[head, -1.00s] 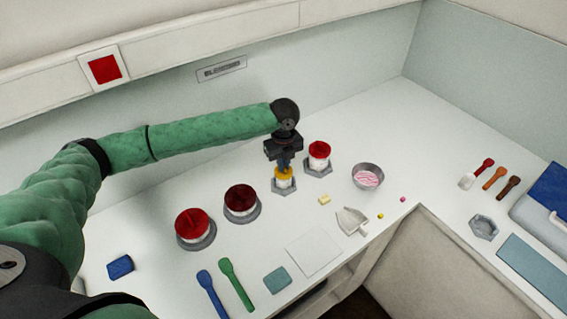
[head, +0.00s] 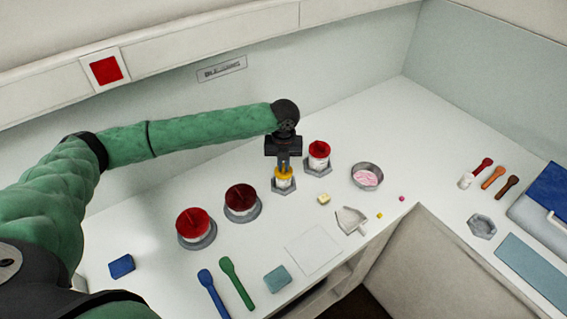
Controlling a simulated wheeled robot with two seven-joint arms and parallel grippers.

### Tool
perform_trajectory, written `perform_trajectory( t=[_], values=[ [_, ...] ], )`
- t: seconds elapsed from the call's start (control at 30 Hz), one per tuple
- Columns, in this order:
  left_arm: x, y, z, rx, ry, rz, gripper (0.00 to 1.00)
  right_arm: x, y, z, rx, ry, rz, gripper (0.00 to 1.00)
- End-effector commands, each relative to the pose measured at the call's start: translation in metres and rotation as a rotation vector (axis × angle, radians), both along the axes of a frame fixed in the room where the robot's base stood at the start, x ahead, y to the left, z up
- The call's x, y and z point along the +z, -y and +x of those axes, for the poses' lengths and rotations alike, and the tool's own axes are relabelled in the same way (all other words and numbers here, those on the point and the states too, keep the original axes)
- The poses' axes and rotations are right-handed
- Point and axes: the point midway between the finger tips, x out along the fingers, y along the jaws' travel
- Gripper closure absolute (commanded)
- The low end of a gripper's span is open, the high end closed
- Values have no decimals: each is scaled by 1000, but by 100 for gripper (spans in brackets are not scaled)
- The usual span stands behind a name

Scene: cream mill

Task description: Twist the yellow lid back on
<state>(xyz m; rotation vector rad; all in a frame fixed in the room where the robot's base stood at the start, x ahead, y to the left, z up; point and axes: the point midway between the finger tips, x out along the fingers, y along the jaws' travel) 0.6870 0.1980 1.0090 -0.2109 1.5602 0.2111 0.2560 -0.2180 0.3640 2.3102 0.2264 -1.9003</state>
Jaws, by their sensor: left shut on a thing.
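The yellow lid (head: 284,174) sits on top of a small white jar (head: 284,184). The jar stands upright in a grey hexagonal holder (head: 284,190) on the white counter. My left gripper (head: 284,168) points straight down from above, with its fingers shut on the yellow lid. The lid appears to touch the jar's top, but the thread and seam are too small to make out. My right gripper does not show.
A red-lidded jar (head: 319,150) stands close behind on the right, in its own holder. A red-lidded pot (head: 193,223) and a dark red-lidded pot (head: 240,198) stand to the left.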

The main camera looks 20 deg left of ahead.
Motion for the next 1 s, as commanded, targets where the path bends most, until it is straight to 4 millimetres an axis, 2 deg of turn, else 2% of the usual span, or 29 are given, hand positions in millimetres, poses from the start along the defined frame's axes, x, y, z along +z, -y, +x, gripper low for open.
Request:
perform_trajectory(
  t=[0.3,0.43,0.7,0.93,1.0],
  values=[
    [0,0,0,-315,0,1,100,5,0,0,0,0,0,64],
    [-1,0,0,-344,0,0,100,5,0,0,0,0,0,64],
    [-1,0,0,-527,-1,1,100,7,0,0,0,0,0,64],
    [-1,0,-1,-541,-2,1,100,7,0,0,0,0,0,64],
    [-1,0,-1,-541,-2,1,80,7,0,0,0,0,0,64]
  ],
)
